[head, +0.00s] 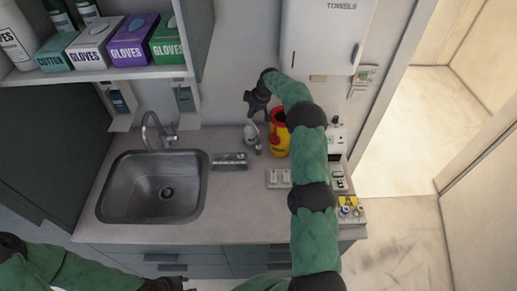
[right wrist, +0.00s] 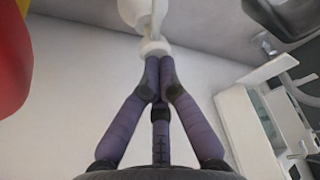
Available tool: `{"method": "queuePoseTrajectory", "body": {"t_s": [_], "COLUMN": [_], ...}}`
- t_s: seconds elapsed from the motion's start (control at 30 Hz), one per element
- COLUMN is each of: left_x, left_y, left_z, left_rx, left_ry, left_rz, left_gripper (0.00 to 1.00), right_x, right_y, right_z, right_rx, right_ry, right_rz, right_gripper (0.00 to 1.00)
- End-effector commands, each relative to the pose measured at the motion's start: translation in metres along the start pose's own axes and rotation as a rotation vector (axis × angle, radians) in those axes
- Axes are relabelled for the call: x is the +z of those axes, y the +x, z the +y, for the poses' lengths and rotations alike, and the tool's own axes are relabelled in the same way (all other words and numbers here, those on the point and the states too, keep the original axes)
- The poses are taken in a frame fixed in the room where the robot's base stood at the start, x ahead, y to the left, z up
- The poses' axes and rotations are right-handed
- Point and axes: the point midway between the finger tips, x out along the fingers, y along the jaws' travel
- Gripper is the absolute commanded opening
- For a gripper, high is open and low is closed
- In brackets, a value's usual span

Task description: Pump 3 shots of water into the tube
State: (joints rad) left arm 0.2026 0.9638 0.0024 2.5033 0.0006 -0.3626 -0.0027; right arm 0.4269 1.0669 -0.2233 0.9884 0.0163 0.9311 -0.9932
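A small pale pump bottle (head: 252,138) stands on the counter right of the sink, and its white top (right wrist: 155,46) shows in the right wrist view. My right gripper (head: 257,106) is above the bottle in the head view. In the right wrist view its fingertips (right wrist: 159,62) are together, just short of the white top; I cannot tell whether they touch it. Nothing shows between the fingers. My left gripper (head: 172,285) is at the bottom edge, partly cut off, its fingers unclear. I cannot single out the tube; a yellow holder (head: 350,209) at the right carries small capped items.
A red and yellow container (head: 280,134) stands close right of the bottle. A metal item (head: 230,161) and a pale block (head: 278,179) lie on the counter. The sink (head: 156,187) is at left. A towel dispenser (head: 323,40) and glove shelf (head: 95,76) are above.

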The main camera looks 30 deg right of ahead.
Motion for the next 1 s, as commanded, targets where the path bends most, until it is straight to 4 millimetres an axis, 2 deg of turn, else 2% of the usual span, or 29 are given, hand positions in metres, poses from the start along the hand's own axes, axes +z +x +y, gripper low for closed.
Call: {"method": "queuePoseTrajectory", "body": {"t_s": [0.57, 1.0], "left_x": [-0.001, 0.0], "left_y": [0.013, 0.009], "left_z": [-0.005, -0.003], "left_rx": [0.0, 0.0], "left_ry": [0.0, 0.0], "left_rz": [0.0, 0.0], "left_gripper": [0.4, 0.4], "right_x": [0.008, 0.005], "right_y": [0.018, 0.011], "right_z": [0.0, -0.001], "right_rx": [-0.001, -0.003], "right_ry": [0.0, 0.0], "right_rz": [-0.001, -0.003], "right_gripper": [0.0, 0.0]}}
